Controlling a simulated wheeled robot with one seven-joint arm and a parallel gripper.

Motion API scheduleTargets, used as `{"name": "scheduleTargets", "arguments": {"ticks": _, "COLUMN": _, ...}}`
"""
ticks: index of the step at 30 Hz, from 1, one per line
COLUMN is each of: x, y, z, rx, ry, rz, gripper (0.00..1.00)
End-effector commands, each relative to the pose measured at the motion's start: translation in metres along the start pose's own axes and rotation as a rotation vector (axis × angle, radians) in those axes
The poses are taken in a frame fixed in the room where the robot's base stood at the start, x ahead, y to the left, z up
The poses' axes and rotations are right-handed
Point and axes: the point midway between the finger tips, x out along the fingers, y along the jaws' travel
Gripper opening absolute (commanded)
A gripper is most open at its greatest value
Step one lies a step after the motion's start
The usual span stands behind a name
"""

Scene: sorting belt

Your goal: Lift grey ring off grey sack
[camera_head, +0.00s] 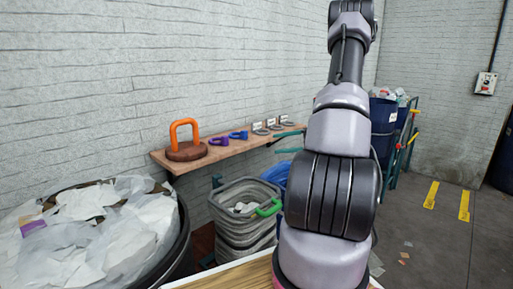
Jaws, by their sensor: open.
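A grey sack (238,232) with folded, pleated sides stands on the floor below the wall shelf, with pale scraps inside its mouth. A grey band around its top looks like the grey ring (222,202), seated on the sack; its colour blends with the sack, so their border is hard to tell. A green handle-like piece (270,208) sits at the right of the rim. My arm rises in front, right of the sack, and leaves the picture at the top. My gripper is not in view.
A big black-rimmed bin (183,235) with a white liner and paper stands at left. A wooden shelf (233,150) holds an orange handle on a brown base (186,152) and several small rings. Blue material (275,174) lies behind the sack. A dark blue bin (383,115) stands behind my arm; floor at right is mostly clear.

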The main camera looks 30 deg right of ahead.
Motion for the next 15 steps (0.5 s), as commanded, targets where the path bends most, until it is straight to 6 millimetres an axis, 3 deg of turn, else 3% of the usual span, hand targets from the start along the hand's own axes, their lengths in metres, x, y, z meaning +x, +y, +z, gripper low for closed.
{"name": "scheduleTargets", "arguments": {"ticks": 4, "x": -0.014, "y": 0.000, "z": 0.000, "rx": 0.000, "ry": -0.001, "rz": 0.000, "gripper": 0.57}}
{"name": "scheduleTargets", "arguments": {"ticks": 13, "x": -0.018, "y": 0.000, "z": 0.000, "rx": 0.000, "ry": 0.001, "rz": 0.000, "gripper": 0.57}}
{"name": "scheduleTargets", "arguments": {"ticks": 14, "x": -0.018, "y": 0.000, "z": 0.000, "rx": 0.000, "ry": 0.001, "rz": 0.000, "gripper": 0.53}}
{"name": "scheduleTargets", "arguments": {"ticks": 15, "x": -0.017, "y": 0.000, "z": 0.000, "rx": -0.002, "ry": 0.002, "rz": -0.001, "gripper": 0.38}}
